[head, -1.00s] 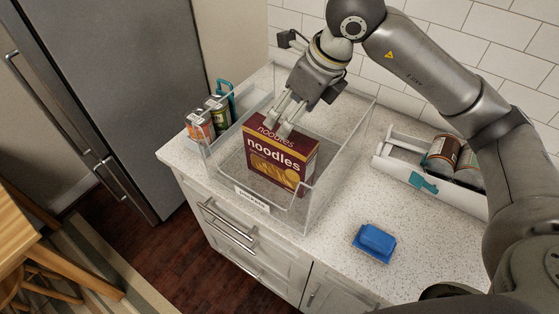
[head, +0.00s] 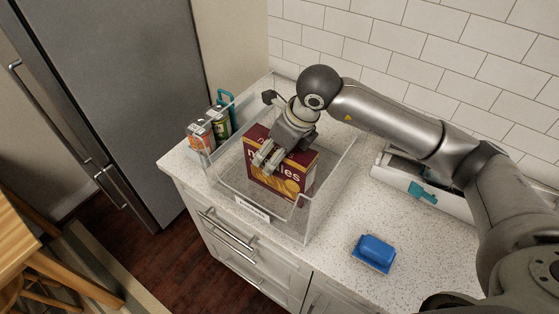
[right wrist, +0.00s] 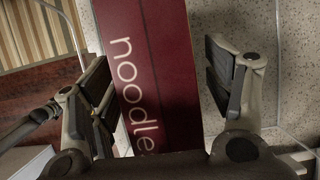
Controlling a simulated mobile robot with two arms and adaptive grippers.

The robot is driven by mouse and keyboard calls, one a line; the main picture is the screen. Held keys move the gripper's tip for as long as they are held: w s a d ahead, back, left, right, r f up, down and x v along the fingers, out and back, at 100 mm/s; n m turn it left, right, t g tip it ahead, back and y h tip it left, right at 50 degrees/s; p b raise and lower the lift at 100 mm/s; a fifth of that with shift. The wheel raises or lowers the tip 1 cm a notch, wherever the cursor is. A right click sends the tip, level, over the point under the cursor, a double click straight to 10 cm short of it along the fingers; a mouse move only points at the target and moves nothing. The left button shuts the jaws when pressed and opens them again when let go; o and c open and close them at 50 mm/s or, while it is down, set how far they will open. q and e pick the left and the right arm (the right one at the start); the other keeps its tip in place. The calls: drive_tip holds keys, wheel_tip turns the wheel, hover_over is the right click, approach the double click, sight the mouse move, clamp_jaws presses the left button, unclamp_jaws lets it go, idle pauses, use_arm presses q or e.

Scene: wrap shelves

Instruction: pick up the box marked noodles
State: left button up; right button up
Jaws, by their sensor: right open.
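The maroon noodles box (head: 290,184) stands upright inside a clear bin (head: 322,200) on the counter. My right gripper (head: 264,162) is open and low over the box's upper part, covering some of its lettering in the head view. In the right wrist view the box (right wrist: 150,75) shows between the two spread fingers of the right gripper (right wrist: 165,95), with a gap at the right finger. The left finger is close to the box; I cannot tell if it touches. My left gripper is not in view.
Cans in a carrier (head: 211,130) stand left of the bin. A blue dish (head: 374,253) lies on the counter at front right. A white caddy (head: 420,183) stands behind it, partly hidden by my arm. The bin's clear walls surround the box.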

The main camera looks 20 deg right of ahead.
drive_tip(key=shift+x, duration=0.75)
drive_tip(key=shift+f+b, duration=0.25)
drive_tip(key=shift+b, duration=0.25)
drive_tip(key=c, duration=1.2)
